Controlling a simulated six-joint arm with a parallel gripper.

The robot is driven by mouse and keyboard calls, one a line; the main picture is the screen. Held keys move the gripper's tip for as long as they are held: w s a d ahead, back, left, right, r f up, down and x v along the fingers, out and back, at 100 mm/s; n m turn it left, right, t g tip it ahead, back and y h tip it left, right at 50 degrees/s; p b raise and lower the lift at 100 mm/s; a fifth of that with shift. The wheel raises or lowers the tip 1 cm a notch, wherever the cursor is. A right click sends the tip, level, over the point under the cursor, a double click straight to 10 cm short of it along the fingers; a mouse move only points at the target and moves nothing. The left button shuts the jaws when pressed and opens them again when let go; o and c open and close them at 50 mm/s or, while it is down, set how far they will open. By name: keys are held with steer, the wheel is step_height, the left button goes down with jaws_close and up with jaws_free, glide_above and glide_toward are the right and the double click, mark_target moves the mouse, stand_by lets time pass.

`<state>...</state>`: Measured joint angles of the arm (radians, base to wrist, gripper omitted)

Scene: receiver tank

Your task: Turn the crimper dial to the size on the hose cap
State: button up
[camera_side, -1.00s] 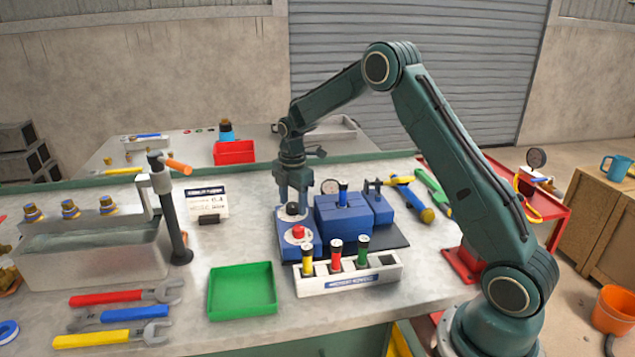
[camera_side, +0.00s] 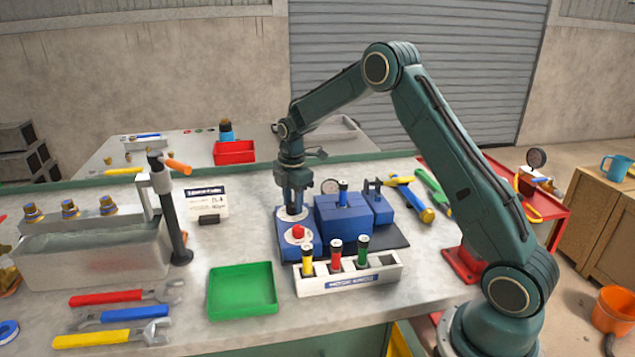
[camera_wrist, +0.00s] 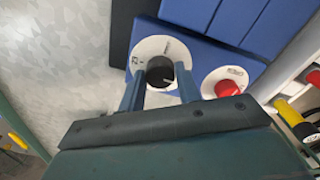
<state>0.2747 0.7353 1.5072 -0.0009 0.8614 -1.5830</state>
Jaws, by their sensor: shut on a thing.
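The blue crimper (camera_side: 342,218) stands on the bench. Its control box (camera_side: 284,245) at the left carries a black dial knob (camera_wrist: 160,71) on a round white plate (camera_wrist: 150,47) with small marks, too small to read. My gripper (camera_side: 293,210) points straight down over the knob. In the wrist view, its fingers (camera_wrist: 160,78) are shut on the knob from both sides.
A red button (camera_side: 298,231) sits close to the dial. In front, a white rack (camera_side: 350,281) holds yellow, red and green banded hose ends. A green tray (camera_side: 241,291) is at the left. A lettered card (camera_side: 206,198) stands behind.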

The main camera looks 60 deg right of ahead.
steer(key=m, duration=0.8)
steer(key=shift+m, duration=0.4)
steer(key=m, duration=0.4)
steer(key=shift+a+m, duration=0.1)
steer(key=shift+m, duration=0.2)
steer(key=m, duration=0.4)
steer(key=shift+m+g, duration=0.3)
steer(key=m, duration=0.4)
steer(key=shift+w, duration=0.1)
steer(key=m, duration=0.9)
steer(key=shift+m, duration=0.3)
steer(key=shift+w+m, duration=0.1)
steer(key=shift+m, duration=1.7)
